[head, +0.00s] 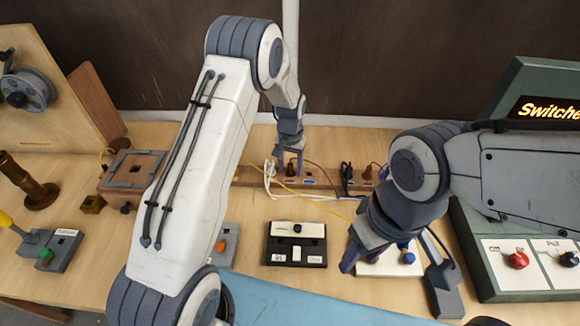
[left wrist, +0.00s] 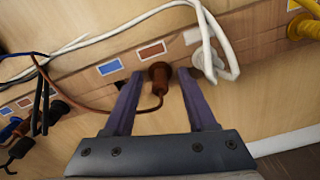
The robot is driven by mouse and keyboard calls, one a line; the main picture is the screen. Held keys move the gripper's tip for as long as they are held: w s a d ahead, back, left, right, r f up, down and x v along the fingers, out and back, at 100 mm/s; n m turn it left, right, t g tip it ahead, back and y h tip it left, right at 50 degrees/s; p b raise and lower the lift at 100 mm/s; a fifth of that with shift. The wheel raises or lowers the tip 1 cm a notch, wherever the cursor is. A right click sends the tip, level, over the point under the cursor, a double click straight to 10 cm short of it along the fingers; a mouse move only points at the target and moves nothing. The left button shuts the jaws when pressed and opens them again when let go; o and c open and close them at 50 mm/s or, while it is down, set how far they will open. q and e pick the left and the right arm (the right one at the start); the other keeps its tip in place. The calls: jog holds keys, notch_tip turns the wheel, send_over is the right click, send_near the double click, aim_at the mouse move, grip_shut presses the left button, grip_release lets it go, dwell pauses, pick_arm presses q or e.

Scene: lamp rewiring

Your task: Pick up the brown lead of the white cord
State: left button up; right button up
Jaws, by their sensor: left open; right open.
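The wooden terminal strip (left wrist: 228,28) carries blue and brown labels. A brown lead's plug end (left wrist: 160,74) stands at the strip beside the brown label; its thin brown wire (left wrist: 105,108) loops away to the left. The white cord (left wrist: 120,28) runs along the strip, with a white loop (left wrist: 222,50) right of the plug. My left gripper (left wrist: 160,76) is open, one finger on each side of the brown plug; contact cannot be told. In the head view this gripper (head: 289,168) is low over the strip. My right gripper (head: 378,252) is open near a white block.
Black leads (head: 346,175) and another brown plug (head: 368,172) lie right along the strip. A yellow cord (head: 300,190) crosses the table. A black switch block (head: 296,244), the white block with blue knob (head: 392,262) and a green control box (head: 520,270) stand in front.

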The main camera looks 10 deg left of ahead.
pick_arm(q)
jog(key=shift+f, duration=0.15)
jog(key=shift+c, duration=0.4)
grip_shut()
